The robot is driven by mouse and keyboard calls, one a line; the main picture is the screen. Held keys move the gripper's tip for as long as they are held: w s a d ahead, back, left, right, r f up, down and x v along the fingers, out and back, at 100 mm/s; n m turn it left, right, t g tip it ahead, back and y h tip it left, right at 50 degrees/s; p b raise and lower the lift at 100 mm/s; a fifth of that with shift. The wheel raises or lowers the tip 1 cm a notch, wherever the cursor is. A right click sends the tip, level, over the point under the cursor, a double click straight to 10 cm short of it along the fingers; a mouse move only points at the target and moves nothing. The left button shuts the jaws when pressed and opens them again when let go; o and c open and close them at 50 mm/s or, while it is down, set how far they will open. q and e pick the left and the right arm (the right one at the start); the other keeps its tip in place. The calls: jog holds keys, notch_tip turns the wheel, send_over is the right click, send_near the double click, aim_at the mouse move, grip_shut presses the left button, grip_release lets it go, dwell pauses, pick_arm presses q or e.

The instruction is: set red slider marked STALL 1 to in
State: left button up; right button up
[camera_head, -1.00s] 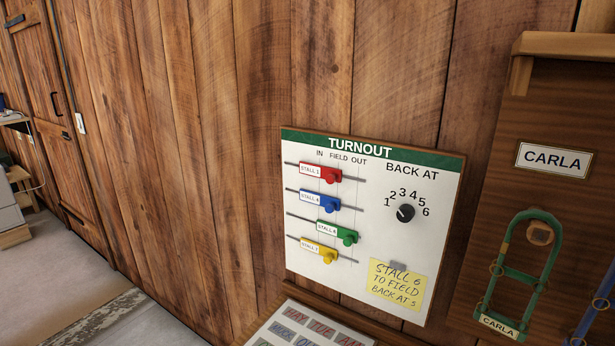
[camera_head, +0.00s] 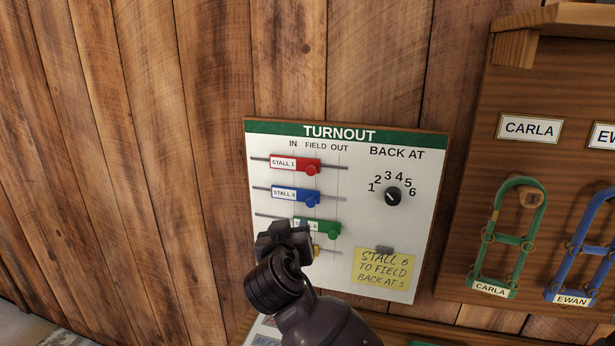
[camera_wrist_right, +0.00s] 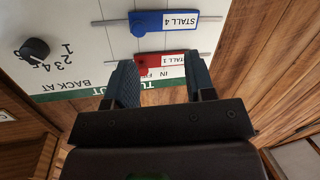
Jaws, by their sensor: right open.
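The TURNOUT board (camera_head: 430,200) hangs on the wall. Its red slider marked STALL 1 (camera_head: 295,164) is on the top rail, with its knob under FIELD. My right gripper (camera_head: 285,234) is in front of the board's lower left, hiding the yellow slider's label and part of the green one's. In the right wrist view, which is upside down, the red slider (camera_wrist_right: 146,66) shows beyond and between the spread fingers of the right gripper (camera_wrist_right: 161,82). The gripper is open and empty; contact with the slider cannot be told. My left gripper is not in view.
Below the red slider are a blue slider (camera_head: 290,194) at FIELD, a green slider (camera_head: 330,229) at OUT and a mostly hidden yellow slider (camera_head: 317,251). A dial (camera_head: 393,196) and yellow note (camera_head: 383,270) are to the right. Halters hang on a rack (camera_head: 500,90) farther right.

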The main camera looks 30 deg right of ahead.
aim_at(310, 171)
notch_tip(310, 171, up, 8)
jog(key=m+g+h, duration=0.1)
jog(key=m+h, duration=0.2)
jog(key=m, duration=0.2)
jog(key=x, duration=0.5)
jog(key=s+p+x, duration=0.1)
jog(key=x, duration=0.2)
jog(key=shift+w+d+r, duration=0.2)
jog(key=shift+w+d, duration=0.05)
jog(key=shift+d, duration=0.3)
jog(key=shift+x, duration=0.8)
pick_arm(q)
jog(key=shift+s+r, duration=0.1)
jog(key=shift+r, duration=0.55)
pick_arm(e)
jog(key=shift+f, duration=0.1)
jog(key=shift+c, duration=0.6)
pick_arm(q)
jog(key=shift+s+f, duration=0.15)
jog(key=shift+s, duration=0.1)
pick_arm(e)
grip_shut()
